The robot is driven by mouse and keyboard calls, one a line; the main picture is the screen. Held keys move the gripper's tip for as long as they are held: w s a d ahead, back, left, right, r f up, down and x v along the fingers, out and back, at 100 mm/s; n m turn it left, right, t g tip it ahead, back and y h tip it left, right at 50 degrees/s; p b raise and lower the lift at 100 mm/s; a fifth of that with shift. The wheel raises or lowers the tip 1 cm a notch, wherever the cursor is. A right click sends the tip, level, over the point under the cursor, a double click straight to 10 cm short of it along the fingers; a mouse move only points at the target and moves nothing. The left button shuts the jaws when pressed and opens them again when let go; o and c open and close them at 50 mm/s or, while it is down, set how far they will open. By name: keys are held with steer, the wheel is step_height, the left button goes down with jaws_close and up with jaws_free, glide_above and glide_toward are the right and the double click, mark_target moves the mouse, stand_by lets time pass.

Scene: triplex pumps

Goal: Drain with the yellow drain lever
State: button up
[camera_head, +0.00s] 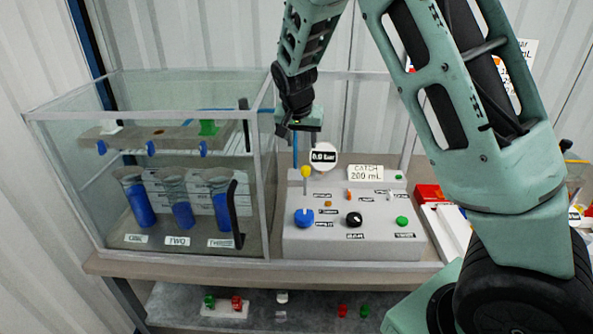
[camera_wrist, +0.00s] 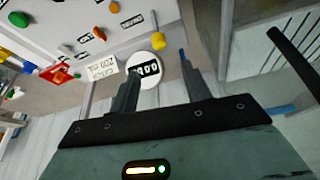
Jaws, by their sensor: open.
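The yellow drain lever (camera_head: 306,174) stands upright at the back left of the grey control panel (camera_head: 350,245). In the wrist view the yellow knob (camera_wrist: 158,41) of the lever shows beyond my gripper's fingers, near the round gauge. My gripper (camera_head: 305,128) hangs above and behind the lever, near the gauge, apart from the lever. In the wrist view my gripper (camera_wrist: 157,86) has its two fingers spread with nothing held between them. A round white gauge (camera_head: 323,157) reading "0.0 bar" stands behind the lever; it also shows between the fingers in the wrist view (camera_wrist: 146,70).
A glass case (camera_head: 70,170) with several blue-filled cylinders (camera_head: 180,214) stands left of the panel. The panel carries a blue knob (camera_head: 304,217), a black knob (camera_head: 354,219) and green buttons (camera_head: 402,221). A "CATCH 200 mL" sign (camera_head: 366,174) stands behind. Red items (camera_head: 430,193) lie right.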

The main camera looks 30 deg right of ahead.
mark_target(305, 167)
steer(key=p+x, duration=0.4)
steer(key=x, duration=1.1)
steer(key=shift+s, duration=0.1)
jaws_close()
